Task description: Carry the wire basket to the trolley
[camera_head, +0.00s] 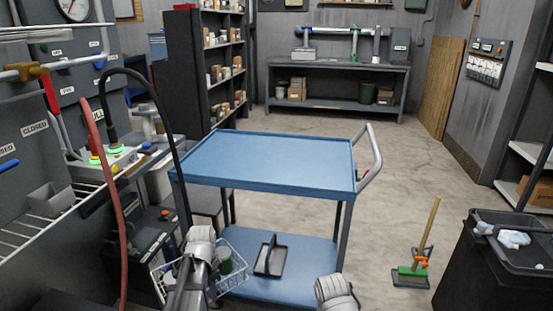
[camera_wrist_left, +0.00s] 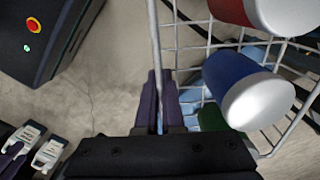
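The wire basket (camera_head: 232,284) hangs at the bottom of the head view, left of centre, in front of the trolley's near left end. My left gripper (camera_wrist_left: 160,100) is shut on its rim wire, which runs between the two fingers in the left wrist view. The basket holds a blue can (camera_wrist_left: 235,85), a red can (camera_wrist_left: 275,12) and a green one (camera_wrist_left: 215,120), partly hidden. The blue trolley (camera_head: 265,153) has a bare top shelf and a handle at its right. Of my right arm, only a pale wrist part shows at the bottom edge; its fingers are out of view.
A dark scoop-like object (camera_head: 270,256) lies on the trolley's lower shelf. A grey bench with a hose (camera_head: 150,85) and a red tube (camera_head: 108,190) stands at left. A dark bin (camera_head: 490,265) and a green-based brush (camera_head: 411,272) stand at right. Floor beyond the trolley is clear.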

